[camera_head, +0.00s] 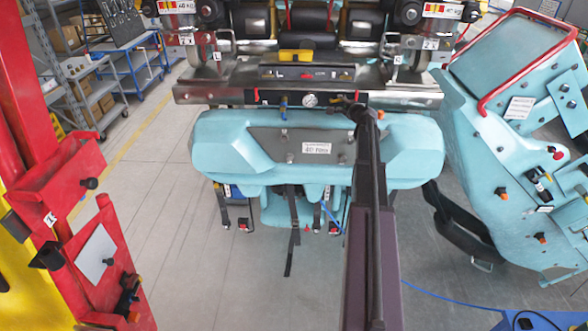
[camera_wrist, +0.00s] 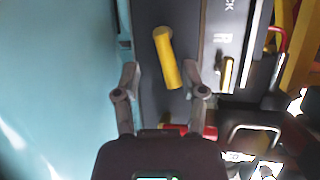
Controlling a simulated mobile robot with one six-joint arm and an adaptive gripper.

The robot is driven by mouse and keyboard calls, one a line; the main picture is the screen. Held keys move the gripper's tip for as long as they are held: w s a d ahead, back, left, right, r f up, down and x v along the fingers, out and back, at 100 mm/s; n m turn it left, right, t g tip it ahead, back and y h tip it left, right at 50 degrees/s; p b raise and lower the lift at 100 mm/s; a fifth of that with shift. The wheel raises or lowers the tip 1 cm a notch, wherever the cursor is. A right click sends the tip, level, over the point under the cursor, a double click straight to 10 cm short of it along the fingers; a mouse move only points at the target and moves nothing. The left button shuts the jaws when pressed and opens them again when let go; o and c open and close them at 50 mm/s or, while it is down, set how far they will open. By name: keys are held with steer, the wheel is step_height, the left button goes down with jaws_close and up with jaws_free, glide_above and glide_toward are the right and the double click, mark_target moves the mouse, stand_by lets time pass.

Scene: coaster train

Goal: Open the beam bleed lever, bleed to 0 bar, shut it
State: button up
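In the wrist view a yellow lever handle (camera_wrist: 167,57) stands on a dark grey panel (camera_wrist: 150,15), tilted slightly. My gripper (camera_wrist: 161,76) is open, with one finger on each side of the handle's lower part and gaps on both sides; no grip shows. I cannot tell whether this handle is the bleed lever. In the head view my gripper (camera_head: 357,109) is at the right part of the metal beam (camera_head: 225,92), mostly hidden by my arm. A round white pressure gauge (camera_head: 310,100) is on the beam, too small to read.
A teal restraint body (camera_head: 225,140) with hanging straps lies below the beam. A teal seat with a red bar (camera_head: 510,25) stands right, a red post (camera_head: 60,180) left.

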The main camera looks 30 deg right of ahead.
steer(key=p+v, duration=0.2)
steer(key=v, duration=1.2)
steer(key=w+a+f+n+y+b, duration=0.1)
steer(key=a+f, duration=0.1)
steer(key=a, duration=0.1)
steer(key=w+a+f+n+g+b, duration=0.1)
steer(key=a+f, duration=0.1)
steer(key=a, duration=0.2)
steer(key=w+a+f+n+y+b, duration=0.1)
steer(key=a+f, duration=0.1)
steer(key=a, duration=0.1)
steer(key=shift+a+n+y, duration=0.15)
steer(key=shift+n+y, duration=0.15)
steer(key=shift+n, duration=0.1)
steer(key=a+f+n+g+y+b, duration=0.3)
steer(key=a+f, duration=0.6)
steer(key=a, duration=0.5)
steer(key=shift+s+a+f+n+g+b, duration=0.3)
steer(key=shift+n+g+b, duration=0.2)
steer(key=shift+n+b, duration=0.6)
steer(key=shift+r, duration=0.1)
